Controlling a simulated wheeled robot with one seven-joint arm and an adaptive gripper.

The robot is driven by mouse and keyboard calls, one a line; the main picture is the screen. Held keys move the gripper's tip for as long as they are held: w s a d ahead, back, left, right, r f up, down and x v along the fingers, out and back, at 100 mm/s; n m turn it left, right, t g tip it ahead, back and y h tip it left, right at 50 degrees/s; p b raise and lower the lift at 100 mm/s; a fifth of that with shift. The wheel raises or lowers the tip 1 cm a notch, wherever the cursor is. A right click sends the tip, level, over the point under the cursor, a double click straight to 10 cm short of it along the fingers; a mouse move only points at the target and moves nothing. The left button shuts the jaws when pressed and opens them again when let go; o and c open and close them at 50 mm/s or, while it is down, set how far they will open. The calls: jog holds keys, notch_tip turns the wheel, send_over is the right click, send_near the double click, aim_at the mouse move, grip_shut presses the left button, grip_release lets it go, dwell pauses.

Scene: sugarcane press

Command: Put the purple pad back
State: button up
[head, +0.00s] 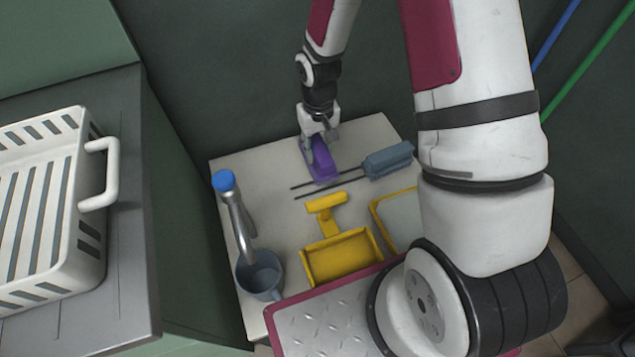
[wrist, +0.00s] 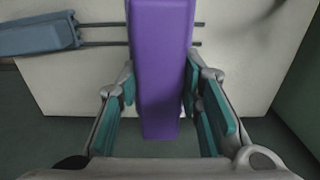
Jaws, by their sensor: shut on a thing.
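The purple pad (head: 322,161) is at the back of the pale table (head: 262,150) in the head view, under my gripper (head: 319,148). In the wrist view the long purple pad (wrist: 161,65) runs between the two teal-lined fingers of my gripper (wrist: 160,100). My gripper is shut on the pad. I cannot tell whether the pad touches the table. Part of the pad is hidden by the fingers in the head view.
Blue-grey tongs (head: 387,160) lie right of the pad, their two dark rods reaching beside it. A yellow dustpan-like tool (head: 340,255), a yellow-rimmed tray (head: 378,212) and a blue mug (head: 259,276) holding a blue-topped metal tool (head: 237,212) stand nearer. A white basket (head: 88,245) is left.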

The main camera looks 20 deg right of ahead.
notch_tip(320, 180, down, 10)
jog(key=b, duration=0.3)
dwell(0.3)
jog(key=shift+f, duration=0.35)
jog(key=o, duration=1)
